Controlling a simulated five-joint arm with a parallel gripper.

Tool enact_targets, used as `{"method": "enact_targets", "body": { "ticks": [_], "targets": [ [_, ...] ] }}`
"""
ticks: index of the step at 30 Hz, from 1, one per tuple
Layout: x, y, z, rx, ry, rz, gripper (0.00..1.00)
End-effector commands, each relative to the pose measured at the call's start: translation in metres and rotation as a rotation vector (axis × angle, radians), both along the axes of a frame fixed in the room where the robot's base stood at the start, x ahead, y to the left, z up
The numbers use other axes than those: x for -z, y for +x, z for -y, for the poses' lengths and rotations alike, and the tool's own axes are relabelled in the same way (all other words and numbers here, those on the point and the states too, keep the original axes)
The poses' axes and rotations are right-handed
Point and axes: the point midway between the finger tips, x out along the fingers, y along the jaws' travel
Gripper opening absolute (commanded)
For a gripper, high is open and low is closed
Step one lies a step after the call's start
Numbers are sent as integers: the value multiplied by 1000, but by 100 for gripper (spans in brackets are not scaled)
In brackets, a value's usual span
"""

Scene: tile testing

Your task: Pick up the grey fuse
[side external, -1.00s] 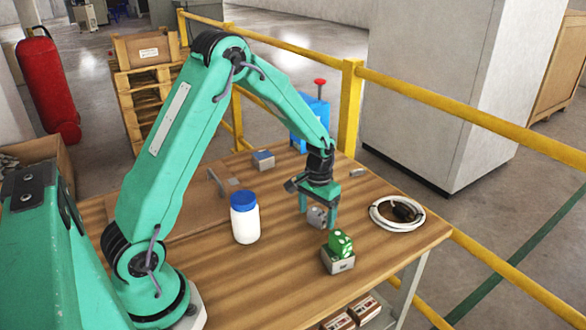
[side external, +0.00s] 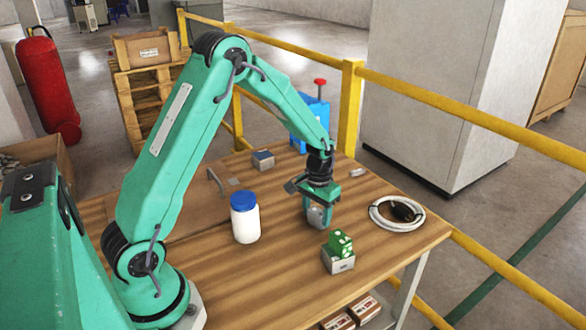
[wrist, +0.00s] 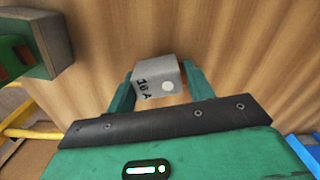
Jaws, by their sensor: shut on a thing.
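The grey fuse (side external: 317,216) is a small block, partly hidden by my fingers in the side view. In the wrist view the fuse (wrist: 156,82) shows "16 A" in dark print and a pale round spot. My gripper (side external: 319,219) points down over the table, and its green fingers are shut on the fuse. In the wrist view one finger of my gripper (wrist: 160,88) is on each side of it. I cannot tell whether the fuse still touches the wood.
A green dotted block (side external: 340,243) sits on a grey block (side external: 338,262) close by at front right. A white bottle with a blue cap (side external: 244,218) stands left. A white cable coil (side external: 384,224) lies right. A grey-blue block (side external: 263,160) lies farther back.

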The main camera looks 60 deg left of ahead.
Motion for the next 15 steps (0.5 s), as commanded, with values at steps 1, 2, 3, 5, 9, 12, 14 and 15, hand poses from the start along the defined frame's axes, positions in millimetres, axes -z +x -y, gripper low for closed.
{"method": "enact_targets", "body": {
  "ticks": [1,2,3,5,9,12,14,15],
  "targets": [
    [0,0,0,0,0,0,29],
    [0,0,0,0,0,1,29],
    [-1,0,0,0,0,1,29],
    [-2,0,0,0,0,1,29],
    [-8,0,0,0,0,1,29],
    [-18,1,0,0,1,4,29],
    [-25,1,0,0,1,3,29],
    [-30,1,0,0,1,5,29]
  ]
}}
